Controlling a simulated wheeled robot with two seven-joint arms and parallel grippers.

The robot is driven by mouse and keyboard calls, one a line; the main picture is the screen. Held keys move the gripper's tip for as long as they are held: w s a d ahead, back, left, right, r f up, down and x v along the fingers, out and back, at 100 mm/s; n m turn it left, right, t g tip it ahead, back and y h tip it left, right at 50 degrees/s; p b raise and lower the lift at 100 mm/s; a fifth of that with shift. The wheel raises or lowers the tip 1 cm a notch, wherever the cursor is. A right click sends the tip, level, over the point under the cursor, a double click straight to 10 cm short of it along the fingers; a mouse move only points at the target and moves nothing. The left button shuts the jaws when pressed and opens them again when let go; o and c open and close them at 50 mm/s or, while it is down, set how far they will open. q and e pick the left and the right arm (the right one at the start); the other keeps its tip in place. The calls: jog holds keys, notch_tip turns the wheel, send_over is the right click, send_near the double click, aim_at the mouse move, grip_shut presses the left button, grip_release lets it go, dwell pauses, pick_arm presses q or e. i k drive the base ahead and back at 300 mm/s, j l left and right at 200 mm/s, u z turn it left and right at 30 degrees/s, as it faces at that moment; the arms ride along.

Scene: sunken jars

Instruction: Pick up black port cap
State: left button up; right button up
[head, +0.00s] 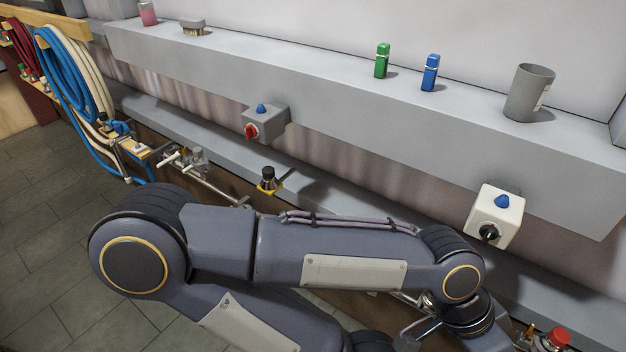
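A black cap (268,173) sits upright on a fitting with a yellow base, low along the wall ledge near the middle of the head view. It looks like the black port cap. One of my arms crosses the foreground just below it, with its wrist toward the lower right. The fingers of that arm cannot be made out at the bottom edge, and no gripper is seen at the cap. My other gripper is out of the picture.
A grey box (267,123) with a red knob and a white box (495,215) with a black knob are on the wall. Hoses (65,85) hang left.

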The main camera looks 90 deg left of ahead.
aim_at(269, 182)
jog(key=u, duration=3.25)
jog(key=i+j+u, duration=0.1)
jog(key=i, duration=0.4)
jog(key=i+j, duration=0.2)
jog(key=i, duration=0.75)
jog(key=u, duration=0.05)
